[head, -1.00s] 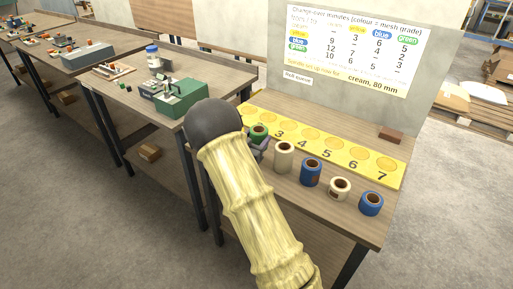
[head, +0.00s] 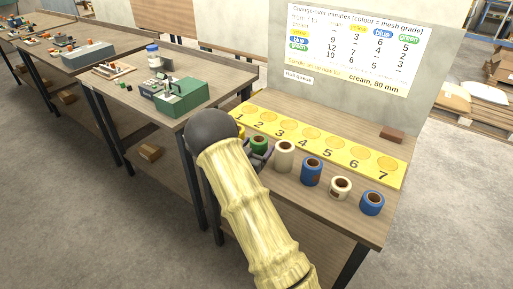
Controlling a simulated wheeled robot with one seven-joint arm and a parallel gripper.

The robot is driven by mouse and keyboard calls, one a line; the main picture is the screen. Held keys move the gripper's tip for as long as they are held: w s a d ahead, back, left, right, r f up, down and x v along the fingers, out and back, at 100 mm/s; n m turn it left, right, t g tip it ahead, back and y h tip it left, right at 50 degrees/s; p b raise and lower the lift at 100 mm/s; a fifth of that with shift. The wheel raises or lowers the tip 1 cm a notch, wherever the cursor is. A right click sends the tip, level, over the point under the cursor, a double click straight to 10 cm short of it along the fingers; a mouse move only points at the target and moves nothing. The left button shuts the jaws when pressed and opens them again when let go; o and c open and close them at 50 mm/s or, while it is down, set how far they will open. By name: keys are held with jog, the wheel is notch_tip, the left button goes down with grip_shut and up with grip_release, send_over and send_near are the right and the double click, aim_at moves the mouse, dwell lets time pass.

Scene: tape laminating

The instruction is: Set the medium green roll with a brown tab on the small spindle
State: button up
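A green roll (head: 259,143) with a dark core stands at the left end of the row of rolls on the near table, in front of the yellow numbered strip. No brown tab can be made out on it. My gripper (head: 261,156) is at the roll's near side, mostly hidden behind my own pale yellow arm and dark wrist. Only a small dark part of it shows, and whether its fingers are closed on the roll cannot be seen. I cannot pick out a small spindle in this view.
A tall cream roll (head: 284,156), a blue roll (head: 311,172), a short cream roll (head: 340,188) and another blue roll (head: 372,203) stand to the right. A brown block (head: 391,136) lies behind the yellow strip (head: 330,153). A green machine (head: 181,98) stands on the left table.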

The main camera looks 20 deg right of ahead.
jog(key=shift+a, duration=0.1)
jog(key=v, duration=1.7)
jog(key=shift+s+b, duration=0.25)
jog(key=shift+b, duration=0.1)
jog(key=s+r+n+g+y, duration=0.3)
jog(key=s+n+g+y, duration=0.6)
jog(key=s+y, duration=0.4)
jog(key=s, duration=0.5)
jog(key=shift+d+r+n+y, duration=0.2)
jog(key=shift+d+n+y, duration=0.1)
jog(key=shift+d+n, duration=0.1)
